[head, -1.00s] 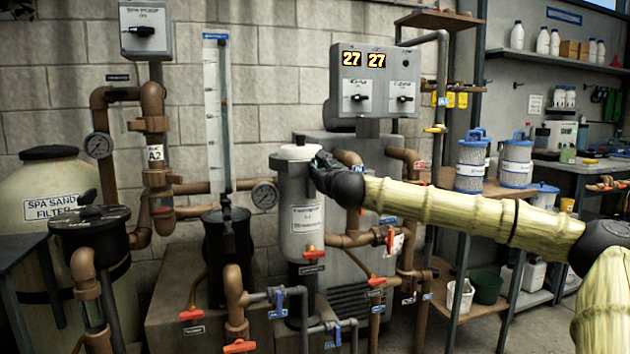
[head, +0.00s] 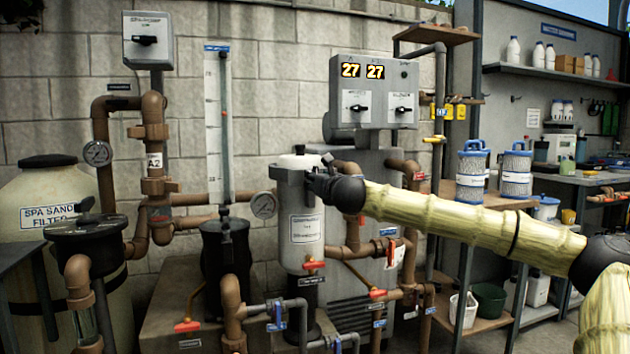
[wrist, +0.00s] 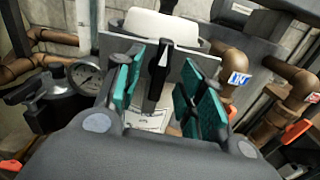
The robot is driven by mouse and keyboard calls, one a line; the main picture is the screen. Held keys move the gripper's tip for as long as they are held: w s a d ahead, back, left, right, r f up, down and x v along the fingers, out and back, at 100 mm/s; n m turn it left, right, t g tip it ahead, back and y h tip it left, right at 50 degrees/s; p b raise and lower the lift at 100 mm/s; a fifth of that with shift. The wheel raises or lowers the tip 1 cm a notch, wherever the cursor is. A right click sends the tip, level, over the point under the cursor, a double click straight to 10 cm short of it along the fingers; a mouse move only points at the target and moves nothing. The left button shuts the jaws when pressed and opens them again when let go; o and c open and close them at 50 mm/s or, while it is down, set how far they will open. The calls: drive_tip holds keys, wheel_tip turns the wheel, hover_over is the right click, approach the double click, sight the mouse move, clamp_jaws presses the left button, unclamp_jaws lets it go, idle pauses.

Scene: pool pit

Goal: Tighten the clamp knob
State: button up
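The white filter canister (head: 303,215) stands upright at mid-picture in the head view, with a grey clamp band (head: 290,172) around its top below a pale lid. In the wrist view the clamp knob (wrist: 157,78) is a black bar-shaped handle with a white pointer mark. It lies between the teal-padded fingers of my gripper (wrist: 168,88). The fingers are apart, with visible gaps on both sides of the knob. In the head view my gripper (head: 318,184) is at the right side of the canister top, where its fingers partly hide the clamp.
A pressure gauge (head: 264,205) is left of the canister. Brown pipes (head: 352,232) with red-handled valves are at its right and below. A grey control box (head: 374,92) hangs above right. Shelves with filter cartridges (head: 472,172) stand behind my arm.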

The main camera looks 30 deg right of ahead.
drive_tip(key=shift+s, duration=0.1)
drive_tip(key=v, duration=0.7)
drive_tip(key=shift+b, duration=0.4)
idle(0.4)
